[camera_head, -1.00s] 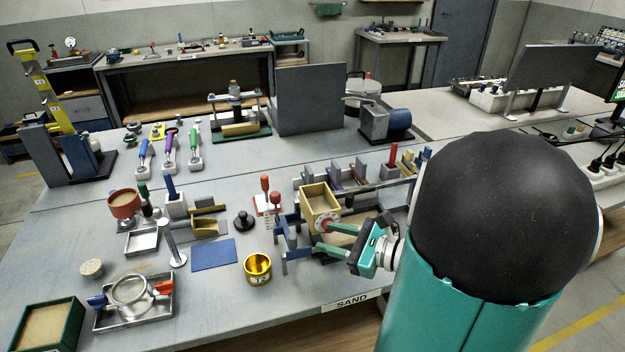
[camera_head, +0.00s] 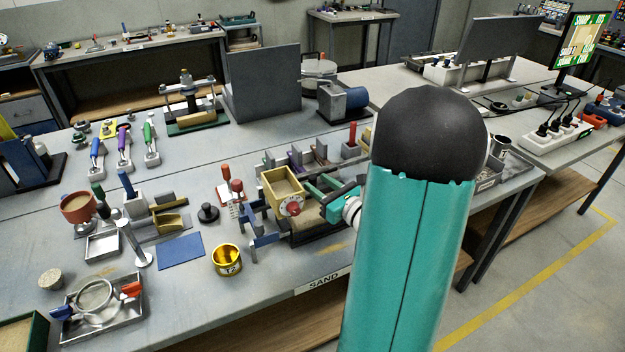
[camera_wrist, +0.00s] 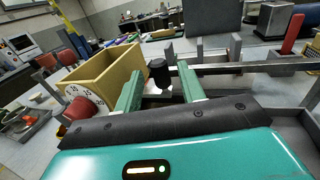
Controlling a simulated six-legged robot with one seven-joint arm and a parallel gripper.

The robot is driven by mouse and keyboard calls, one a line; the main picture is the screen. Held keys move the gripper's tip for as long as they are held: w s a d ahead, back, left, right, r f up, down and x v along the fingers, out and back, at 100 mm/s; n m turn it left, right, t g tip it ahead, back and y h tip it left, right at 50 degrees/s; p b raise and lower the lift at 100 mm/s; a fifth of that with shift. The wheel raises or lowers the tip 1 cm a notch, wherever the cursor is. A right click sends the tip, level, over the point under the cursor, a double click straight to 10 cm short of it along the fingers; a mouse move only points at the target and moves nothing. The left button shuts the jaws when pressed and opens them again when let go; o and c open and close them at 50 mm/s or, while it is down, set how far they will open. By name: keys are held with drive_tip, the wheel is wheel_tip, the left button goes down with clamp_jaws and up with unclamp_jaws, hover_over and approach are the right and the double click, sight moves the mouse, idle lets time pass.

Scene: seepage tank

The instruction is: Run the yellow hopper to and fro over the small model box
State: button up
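The yellow hopper (camera_head: 268,193) is an open-topped box with a round dial on its front, sitting above the small model box (camera_head: 322,222) at the bench's front. The model box looks sand-coloured on top and is partly hidden by my arm. My gripper (camera_head: 316,187) is beside the hopper on its right. In the wrist view the hopper (camera_wrist: 98,77) is left of my fingers. A black knob (camera_wrist: 158,70) on a pale stem stands between my spread fingers (camera_wrist: 160,78), with a gap seeming to show on both sides. My gripper is open.
A rail (camera_wrist: 235,69) runs behind the hopper. Red-handled tools (camera_head: 231,186) stand left, and a red-handled block (camera_head: 351,143) behind. A blue mat (camera_head: 180,251) lies flat farther left.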

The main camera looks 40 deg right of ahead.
sight(316, 181)
drive_tip(key=shift+w, duration=1.65)
clamp_jaws()
drive_tip(key=shift+d, duration=0.15)
